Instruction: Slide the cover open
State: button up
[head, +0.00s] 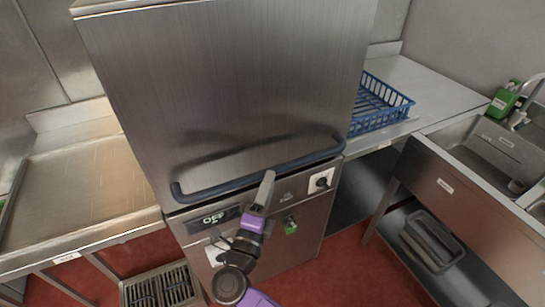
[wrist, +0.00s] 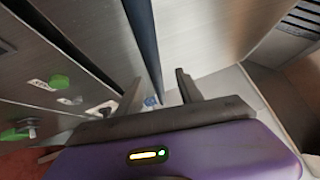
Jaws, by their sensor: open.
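The cover is the large brushed-steel hood (head: 235,85) of a box-shaped machine, and it sits down on the lower cabinet. A dark blue bar handle (head: 215,186) runs across its lower front edge. In the wrist view the handle (wrist: 147,45) shows as a dark bar coming down from the top toward the space between the fingers. My gripper (head: 265,188) is at the handle's middle in the head view, its finger overlapping the bar. In the wrist view my gripper (wrist: 158,92) has its two fingers apart, one on each side of the bar's line. I cannot tell whether they touch it.
The lower cabinet has an OFF display (head: 213,218), a knob (head: 321,182) and a green switch (head: 290,227). A steel counter (head: 85,195) is at left. A blue rack (head: 378,105) sits on the right counter, beside a sink (head: 490,160). Red floor lies in front.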

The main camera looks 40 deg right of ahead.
aim_at(272, 164)
jog(key=shift+m+g, duration=0.7)
jog(key=x, duration=0.2)
jog(key=w+p+x, duration=0.1)
jog(key=x, duration=0.2)
jog(key=p+x, duration=0.1)
jog(key=x, duration=0.1)
jog(key=shift+w+a+f, duration=0.1)
jog(key=shift+w+a, duration=0.05)
jog(key=shift+w, duration=0.25)
jog(key=shift+c, duration=0.4)
grip_shut()
